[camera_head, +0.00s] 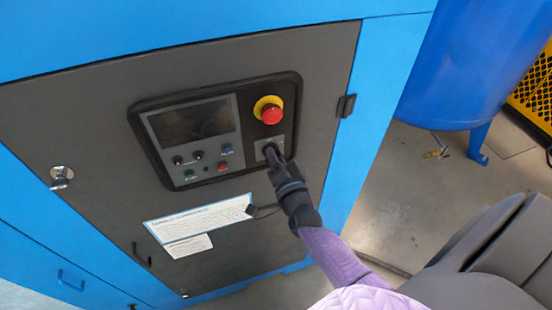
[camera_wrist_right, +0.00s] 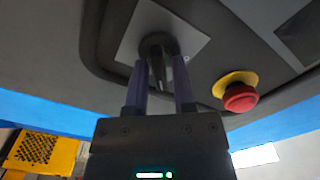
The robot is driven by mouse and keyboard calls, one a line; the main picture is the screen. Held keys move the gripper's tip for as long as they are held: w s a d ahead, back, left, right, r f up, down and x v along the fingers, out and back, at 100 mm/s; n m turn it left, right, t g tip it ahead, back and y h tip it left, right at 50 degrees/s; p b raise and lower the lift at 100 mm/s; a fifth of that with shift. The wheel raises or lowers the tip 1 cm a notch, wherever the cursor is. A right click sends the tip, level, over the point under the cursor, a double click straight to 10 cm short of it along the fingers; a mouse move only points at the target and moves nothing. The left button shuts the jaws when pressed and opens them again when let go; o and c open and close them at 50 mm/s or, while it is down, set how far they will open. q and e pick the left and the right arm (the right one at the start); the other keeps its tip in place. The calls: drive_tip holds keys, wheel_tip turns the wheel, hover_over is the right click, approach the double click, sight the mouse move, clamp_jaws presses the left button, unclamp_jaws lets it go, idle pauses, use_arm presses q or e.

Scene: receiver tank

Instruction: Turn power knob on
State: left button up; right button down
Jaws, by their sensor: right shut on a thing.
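The power knob is black, on a light square plate (camera_head: 262,146) on the cabinet's control panel, below the red emergency button (camera_head: 271,113) with its yellow ring. In the head view my right gripper (camera_head: 271,158) reaches up to the knob and covers most of it. In the right wrist view the dark knob (camera_wrist_right: 158,52) sits between the two fingers of my right gripper (camera_wrist_right: 160,85), which is shut on it. The red button also shows there (camera_wrist_right: 240,97), to the right of the fingers and apart from them. My left gripper is not in view.
The panel has a dark screen (camera_head: 194,120) and several small buttons left of the knob. A white label (camera_head: 200,218) is below. A latch (camera_head: 346,105) sticks out at the door's right edge. A blue tank (camera_head: 465,65) and a yellow grille (camera_head: 533,95) stand right.

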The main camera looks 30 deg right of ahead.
drive_tip(key=shift+f+m+b, duration=0.2)
drive_tip(key=shift+m+b, duration=0.6)
drive_tip(key=shift+m, duration=2.8)
drive_tip(key=c, duration=0.7)
unclamp_jaws()
drive_tip(key=shift+o, duration=0.2)
drive_tip(key=shift+s, duration=0.1)
drive_tip(key=v, duration=0.9)
drive_tip(key=shift+s+a, duration=0.15)
drive_tip(key=shift+s, duration=0.2)
